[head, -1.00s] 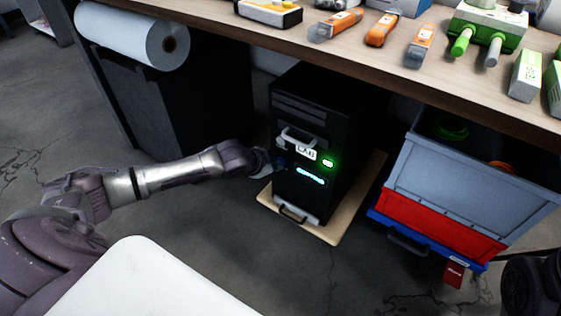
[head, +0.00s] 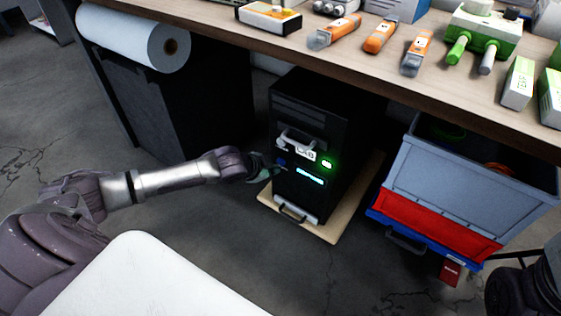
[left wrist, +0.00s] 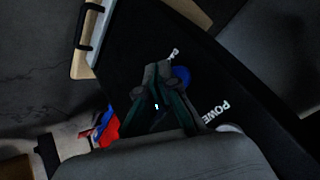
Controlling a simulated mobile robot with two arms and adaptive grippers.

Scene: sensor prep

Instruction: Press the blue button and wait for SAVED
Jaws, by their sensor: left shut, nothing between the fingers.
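The black computer tower (head: 300,115) stands under the bench with its front toward me. Its small blue button (head: 281,162) is on the left of the front, and it also shows in the left wrist view (left wrist: 182,74), near white "POWER" lettering. A cyan lit display (head: 311,176) glows on the front; its text is too small to read. My left gripper (head: 272,173) is shut and empty, just left of and below the button in the head view. In the left wrist view its fingertips (left wrist: 158,68) are beside the button, partly overlapping its edge; contact cannot be told.
The tower stands on a wooden board (head: 334,228) with a handle. A green light (head: 327,164) glows on its front. A grey-blue crate (head: 465,180) stands to the right. The bench top (head: 330,55) overhangs the tower and carries several tools.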

